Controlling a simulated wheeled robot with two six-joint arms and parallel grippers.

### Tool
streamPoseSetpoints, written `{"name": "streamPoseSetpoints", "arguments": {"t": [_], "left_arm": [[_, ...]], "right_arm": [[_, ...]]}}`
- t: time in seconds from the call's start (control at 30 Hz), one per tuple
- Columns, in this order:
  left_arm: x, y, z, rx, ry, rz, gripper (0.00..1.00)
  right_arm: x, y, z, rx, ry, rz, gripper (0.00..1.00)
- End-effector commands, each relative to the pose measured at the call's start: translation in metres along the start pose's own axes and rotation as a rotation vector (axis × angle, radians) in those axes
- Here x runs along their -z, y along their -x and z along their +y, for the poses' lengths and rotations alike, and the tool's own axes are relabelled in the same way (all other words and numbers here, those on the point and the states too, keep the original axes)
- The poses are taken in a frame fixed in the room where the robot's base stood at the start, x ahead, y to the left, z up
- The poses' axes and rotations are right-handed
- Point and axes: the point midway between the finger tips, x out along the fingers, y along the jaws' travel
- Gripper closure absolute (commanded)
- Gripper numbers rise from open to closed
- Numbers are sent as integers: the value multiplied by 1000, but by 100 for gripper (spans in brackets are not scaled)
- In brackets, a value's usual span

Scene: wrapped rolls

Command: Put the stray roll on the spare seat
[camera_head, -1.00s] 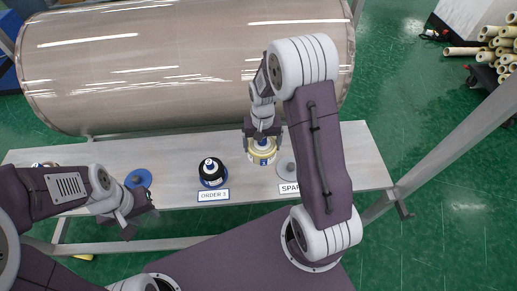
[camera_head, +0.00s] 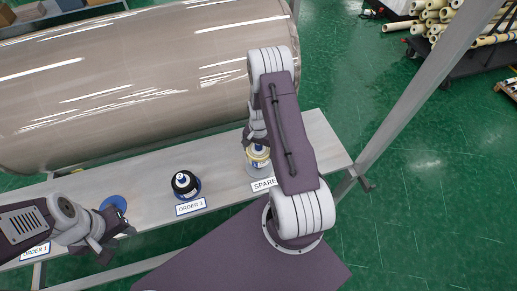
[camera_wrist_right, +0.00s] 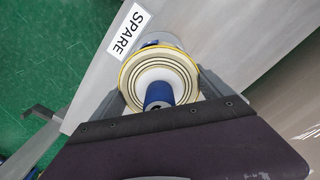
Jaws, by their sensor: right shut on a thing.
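The stray roll (camera_head: 258,160) is cream with a yellow rim and a blue core, which show in the right wrist view (camera_wrist_right: 139,78). My right gripper (camera_head: 257,143) is shut on it, with a finger on each side. The roll is upright over the grey spare seat (camera_head: 254,172), whose edge shows past the roll in the right wrist view (camera_wrist_right: 168,38). I cannot tell whether the roll touches the seat. The SPARE label (camera_head: 264,185) is in front. My left gripper (camera_head: 119,243) is open and empty at the lower left.
A black roll (camera_head: 184,183) stands on a blue seat behind the ORDER 3 label (camera_head: 191,207). A blue seat (camera_head: 115,203) near my left gripper looks bare. A large wrapped cylinder (camera_head: 140,80) lies behind the bench (camera_head: 222,170). The bench's right end is clear.

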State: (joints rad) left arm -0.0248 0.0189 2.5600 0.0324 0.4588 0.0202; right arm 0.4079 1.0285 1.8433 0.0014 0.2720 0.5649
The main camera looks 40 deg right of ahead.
Motion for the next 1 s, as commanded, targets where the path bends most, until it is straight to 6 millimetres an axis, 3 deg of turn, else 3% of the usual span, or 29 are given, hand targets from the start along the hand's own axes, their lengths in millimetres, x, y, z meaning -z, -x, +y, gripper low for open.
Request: {"name": "streamPoseSetpoints", "arguments": {"t": [0.7,1.0], "left_arm": [[-6,-59,-1,0,0,0,64],[-6,-62,-1,0,0,0,64]], "right_arm": [[0,-74,0,0,1,0,54],[0,-78,0,1,1,1,54]]}}
